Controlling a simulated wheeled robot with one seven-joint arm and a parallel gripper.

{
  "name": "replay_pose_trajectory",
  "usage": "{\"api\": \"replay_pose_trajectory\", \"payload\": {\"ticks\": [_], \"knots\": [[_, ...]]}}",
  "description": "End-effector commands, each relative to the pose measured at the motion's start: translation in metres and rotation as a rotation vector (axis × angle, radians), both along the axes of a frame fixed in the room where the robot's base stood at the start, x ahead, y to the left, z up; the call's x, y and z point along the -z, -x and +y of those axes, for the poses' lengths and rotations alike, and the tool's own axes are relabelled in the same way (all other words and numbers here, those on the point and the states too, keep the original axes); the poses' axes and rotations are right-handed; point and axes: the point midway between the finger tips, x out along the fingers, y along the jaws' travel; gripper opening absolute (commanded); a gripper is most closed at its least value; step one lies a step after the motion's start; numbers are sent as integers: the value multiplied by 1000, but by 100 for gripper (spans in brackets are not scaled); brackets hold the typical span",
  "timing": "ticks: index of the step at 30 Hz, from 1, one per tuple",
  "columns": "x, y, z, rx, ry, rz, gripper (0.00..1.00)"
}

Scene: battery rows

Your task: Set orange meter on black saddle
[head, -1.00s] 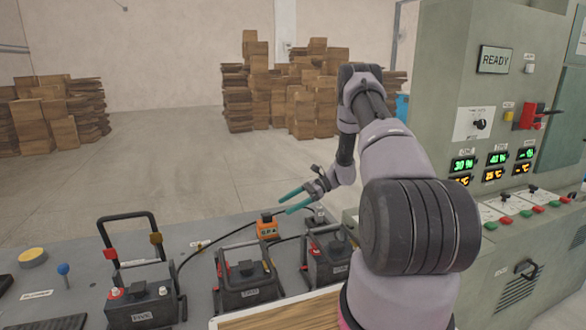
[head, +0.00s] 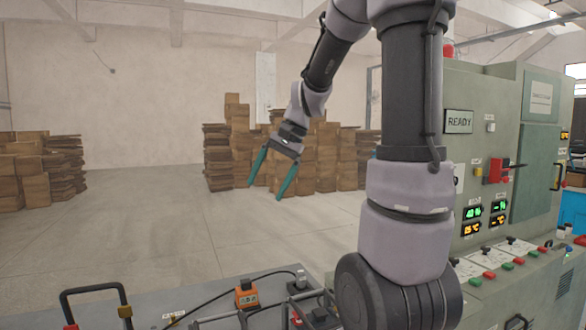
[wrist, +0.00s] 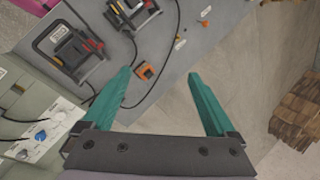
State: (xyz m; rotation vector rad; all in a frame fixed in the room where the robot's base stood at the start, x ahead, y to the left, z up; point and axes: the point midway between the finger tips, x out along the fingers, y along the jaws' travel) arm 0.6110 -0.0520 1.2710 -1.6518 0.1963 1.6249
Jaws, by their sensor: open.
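The orange meter (head: 246,295) sits upright on the grey bench near the bottom of the head view, with a black cable beside it. It also shows in the wrist view as a small orange block (wrist: 145,71), low beyond the fingers and nearer the left one. My gripper (head: 266,192) is open and empty, its teal fingers pointing down, well above the bench. In the wrist view, my gripper (wrist: 160,76) has its fingers wide apart with nothing between them. I cannot clearly make out a black saddle in either current view.
Black batteries with handles, one in the wrist view (wrist: 68,47), stand on the bench (head: 207,290) near the meter. A green control cabinet (head: 485,160) stands at the right. Cardboard stacks (head: 225,160) are far behind, across open floor.

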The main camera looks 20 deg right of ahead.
Motion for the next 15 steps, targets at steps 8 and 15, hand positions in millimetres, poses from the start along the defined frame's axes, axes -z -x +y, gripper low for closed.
{"api": "replay_pose_trajectory", "payload": {"ticks": [8,15], "knots": [[-45,89,1,-126,215,-309,92],[-55,134,-4,-185,332,-489,92]]}}
